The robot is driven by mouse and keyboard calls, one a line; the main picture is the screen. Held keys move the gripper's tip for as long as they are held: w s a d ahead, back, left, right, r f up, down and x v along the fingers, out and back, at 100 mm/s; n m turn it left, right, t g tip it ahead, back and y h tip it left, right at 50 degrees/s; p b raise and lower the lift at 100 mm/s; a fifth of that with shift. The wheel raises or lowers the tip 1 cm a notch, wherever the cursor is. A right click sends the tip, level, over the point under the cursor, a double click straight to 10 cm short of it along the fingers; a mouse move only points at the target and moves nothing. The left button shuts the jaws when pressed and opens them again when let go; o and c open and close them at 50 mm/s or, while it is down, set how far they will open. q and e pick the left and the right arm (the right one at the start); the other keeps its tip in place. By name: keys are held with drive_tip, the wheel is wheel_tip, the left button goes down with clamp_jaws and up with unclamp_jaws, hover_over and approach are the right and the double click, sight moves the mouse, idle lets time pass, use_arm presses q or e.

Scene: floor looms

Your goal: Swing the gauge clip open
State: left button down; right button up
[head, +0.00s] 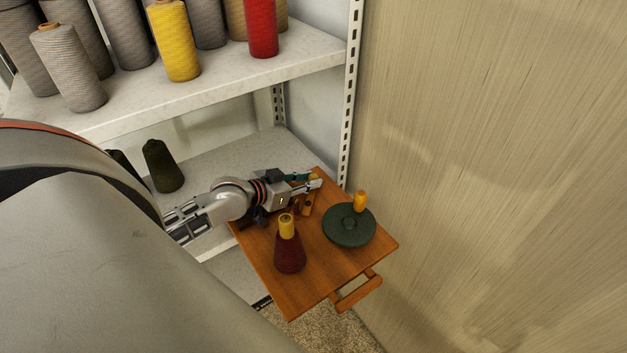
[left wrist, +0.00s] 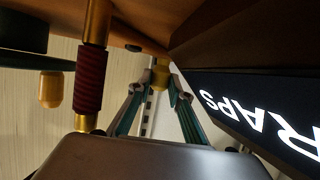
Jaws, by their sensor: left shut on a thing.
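My left gripper (head: 314,182) reaches over the far corner of a small wooden table (head: 325,270). In the left wrist view its two green-sided fingers (left wrist: 160,88) close in on a small brass-yellow knob (left wrist: 160,74). The knob also shows as a yellow spot at the fingertips in the head view (head: 313,176). I take this knob to be part of the gauge clip; the fingers and wrist hide most of the rest, so how far the clip is swung cannot be told. A small wooden piece (head: 307,206) stands just below the fingers. My right gripper is out of view.
A dark red cone with a yellow top (head: 289,255) and a dark green disc (head: 345,229) with an orange knob (head: 360,201) stand close to the gripper. A dark panel with white letters (left wrist: 250,115) lies close on the right. Shelves (head: 215,90) of yarn cones stand behind.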

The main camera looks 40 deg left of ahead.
use_arm(q)
drive_tip(key=c, duration=2.1)
unclamp_jaws()
drive_tip(key=v, duration=1.2)
